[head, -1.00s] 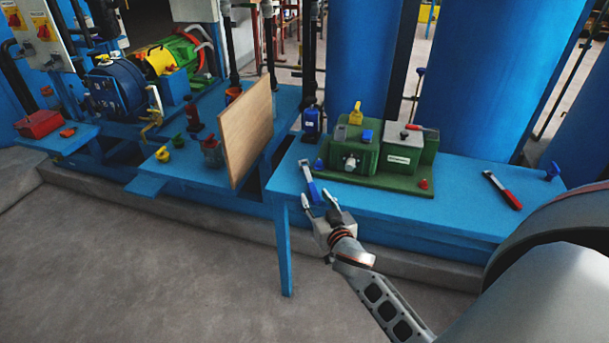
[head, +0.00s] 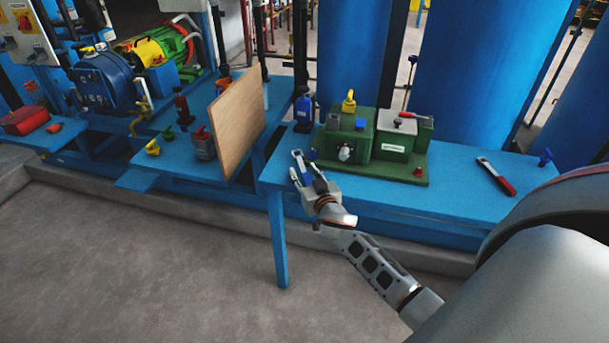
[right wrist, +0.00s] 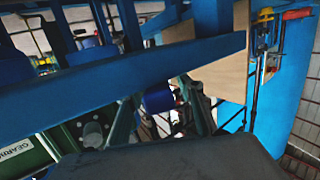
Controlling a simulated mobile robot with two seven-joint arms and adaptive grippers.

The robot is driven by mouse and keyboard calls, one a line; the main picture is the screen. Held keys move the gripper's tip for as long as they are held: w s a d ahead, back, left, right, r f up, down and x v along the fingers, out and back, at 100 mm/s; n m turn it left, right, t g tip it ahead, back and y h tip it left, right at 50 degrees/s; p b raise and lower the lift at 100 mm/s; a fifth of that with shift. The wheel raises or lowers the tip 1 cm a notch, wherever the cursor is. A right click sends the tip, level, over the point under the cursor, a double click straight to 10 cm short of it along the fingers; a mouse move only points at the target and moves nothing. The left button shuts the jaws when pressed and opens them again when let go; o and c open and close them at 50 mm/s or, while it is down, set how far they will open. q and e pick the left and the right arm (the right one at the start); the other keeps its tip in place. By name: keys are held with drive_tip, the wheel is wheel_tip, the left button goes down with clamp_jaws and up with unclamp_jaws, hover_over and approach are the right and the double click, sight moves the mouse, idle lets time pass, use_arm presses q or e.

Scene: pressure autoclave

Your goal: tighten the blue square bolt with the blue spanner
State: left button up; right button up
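The blue spanner (head: 304,168) lies at the front left of the blue bench, mostly covered by my right gripper. My right gripper (head: 306,163) is at the spanner, its two fingers apart on either side of it. I cannot tell whether they touch it. The blue square bolt (head: 312,154) stands at the left front corner of the green gearbox's base, just beyond the fingers. The right wrist view shows my two fingers (right wrist: 160,95) apart, and a long blue bar crosses near them; I cannot tell whether it is the spanner. My left gripper is not seen.
The green gearbox (head: 386,140) stands behind the bolt. A wooden panel (head: 236,122) stands upright to the left. A red-handled tool (head: 496,176) lies on the right of the bench (head: 455,180), with clear surface around it. Tall blue tanks (head: 478,70) rise behind.

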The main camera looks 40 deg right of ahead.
clamp_jaws()
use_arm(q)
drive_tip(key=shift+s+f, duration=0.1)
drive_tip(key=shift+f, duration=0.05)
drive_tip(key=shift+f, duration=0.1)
